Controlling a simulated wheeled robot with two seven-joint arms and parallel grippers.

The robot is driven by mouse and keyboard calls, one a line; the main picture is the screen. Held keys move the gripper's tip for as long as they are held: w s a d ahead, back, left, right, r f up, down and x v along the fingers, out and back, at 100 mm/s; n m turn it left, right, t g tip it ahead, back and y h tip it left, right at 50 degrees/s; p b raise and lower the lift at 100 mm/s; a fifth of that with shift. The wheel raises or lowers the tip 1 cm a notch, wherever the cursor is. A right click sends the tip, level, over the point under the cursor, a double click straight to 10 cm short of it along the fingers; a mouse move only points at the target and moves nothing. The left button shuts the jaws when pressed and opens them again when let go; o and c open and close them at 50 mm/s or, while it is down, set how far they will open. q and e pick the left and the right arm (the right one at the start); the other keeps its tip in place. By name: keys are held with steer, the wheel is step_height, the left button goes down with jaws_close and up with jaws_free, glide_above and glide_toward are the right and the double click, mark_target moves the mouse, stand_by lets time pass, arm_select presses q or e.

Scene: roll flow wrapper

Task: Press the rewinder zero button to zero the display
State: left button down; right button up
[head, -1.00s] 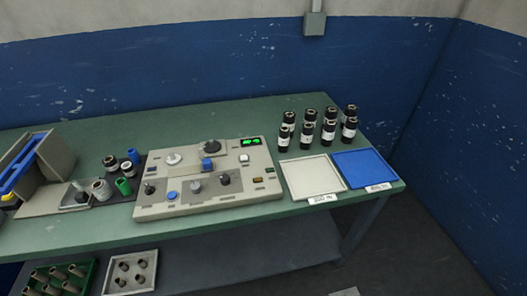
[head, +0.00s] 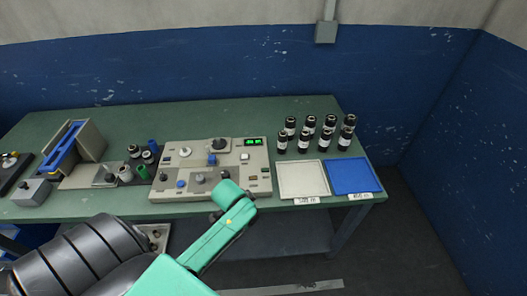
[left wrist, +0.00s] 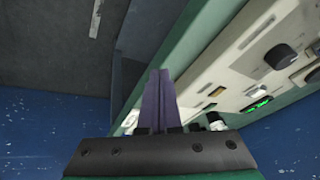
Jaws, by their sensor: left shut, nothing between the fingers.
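The rewinder (head: 168,170) is a beige console with knobs and buttons on the green bench. Its lit green display (head: 253,141) is at its top right and also shows in the left wrist view (left wrist: 257,104). A white button (head: 244,156) sits below the display; labels are too small to read, so I cannot tell which is the zero button. My green left arm reaches over the console's front right edge, hiding part of it. In the left wrist view my left gripper (left wrist: 160,75) is shut and empty, beside the console's edge. My right gripper is out of view.
A white tray (head: 303,194) and a blue tray (head: 355,190) lie right of the console, with several black rolls (head: 304,145) behind. Small cylinders and a blue-topped fixture (head: 62,146) stand to the left. The bench behind the console is clear.

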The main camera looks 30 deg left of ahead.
arm_select(q)
steer(key=w+a+r, duration=0.1)
steer(key=w+a, duration=0.1)
steer(key=w, duration=0.1)
steer(key=w+a+r+m+t, duration=0.1)
steer(key=w+a, duration=0.1)
steer(key=w, duration=0.1)
steer(key=w+a+r+t, duration=0.1)
steer(key=w+a+r, duration=0.1)
steer(key=w+a, duration=0.1)
steer(key=shift+w+r+m+y+p, duration=0.1)
steer(key=shift+w+m+y+p, duration=0.25)
steer(key=shift+w, duration=0.25)
step_height(320, 180, up, 7)
steer(key=t+y, duration=0.1)
steer(key=t, duration=0.1)
glide_above(243, 158)
steer(key=shift+m+p, duration=0.35)
step_height(243, 158, down, 7)
steer(key=b, duration=0.7)
steer(key=shift+f+b, duration=0.55)
steer(key=shift+f, duration=0.4)
